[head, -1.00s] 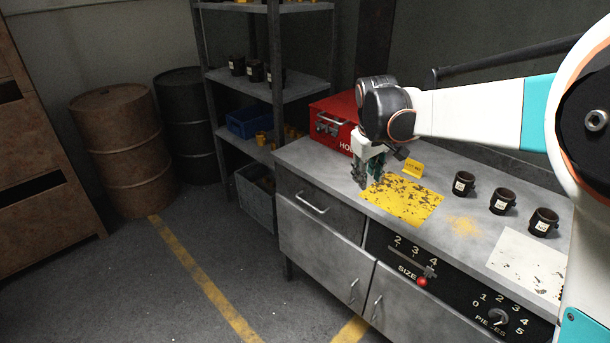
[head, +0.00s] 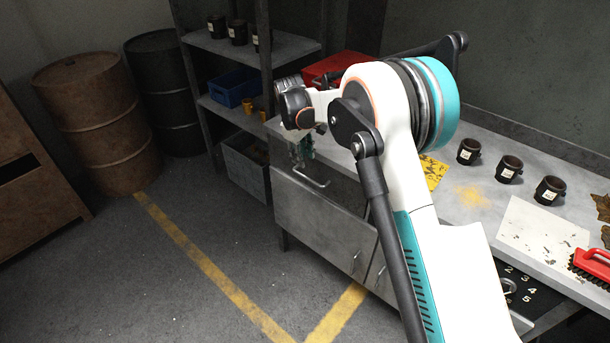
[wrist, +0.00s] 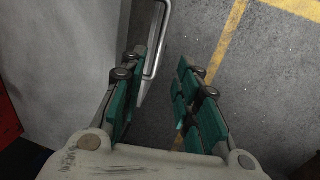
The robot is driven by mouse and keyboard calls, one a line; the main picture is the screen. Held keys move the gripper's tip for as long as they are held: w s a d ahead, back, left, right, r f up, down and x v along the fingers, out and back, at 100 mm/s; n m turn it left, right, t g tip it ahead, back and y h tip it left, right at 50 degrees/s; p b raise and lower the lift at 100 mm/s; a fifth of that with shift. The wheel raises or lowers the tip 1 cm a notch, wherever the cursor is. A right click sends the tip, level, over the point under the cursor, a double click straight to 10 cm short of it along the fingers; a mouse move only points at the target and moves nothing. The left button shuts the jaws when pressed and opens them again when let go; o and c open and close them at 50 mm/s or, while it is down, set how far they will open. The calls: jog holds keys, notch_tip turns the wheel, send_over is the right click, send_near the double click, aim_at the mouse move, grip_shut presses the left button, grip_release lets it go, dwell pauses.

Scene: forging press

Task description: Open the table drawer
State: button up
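The table drawer (head: 343,203) is at the upper left of the grey metal table's front, partly hidden by my arm in the head view. Its silver bar handle (head: 311,181) shows below my gripper (head: 301,151). In the wrist view my gripper (wrist: 158,75) is open, with its green-padded fingers apart and pointing down along the table front. The handle (wrist: 160,42) shows in the gap between the fingers, closer to the left finger. I see no finger closed on it. The drawer looks flush with the table front.
Black cups (head: 507,170), a white sheet (head: 540,238) and a red brush (head: 592,262) are on the table top. A red box (head: 335,68) and a shelf rack (head: 262,80) stand behind. The floor (head: 225,235) before the table is clear.

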aim_at(306, 178)
jog(key=f+b, duration=0.1)
jog(key=f, duration=0.2)
jog(key=w+d+f+b, duration=0.1)
jog(key=f, duration=0.2)
jog(key=f+b, duration=0.1)
jog(key=f, duration=0.2)
jog(key=shift+w+d+f, duration=0.15)
jog(key=shift+w+f, duration=0.1)
jog(key=shift+f, duration=0.15)
grip_shut()
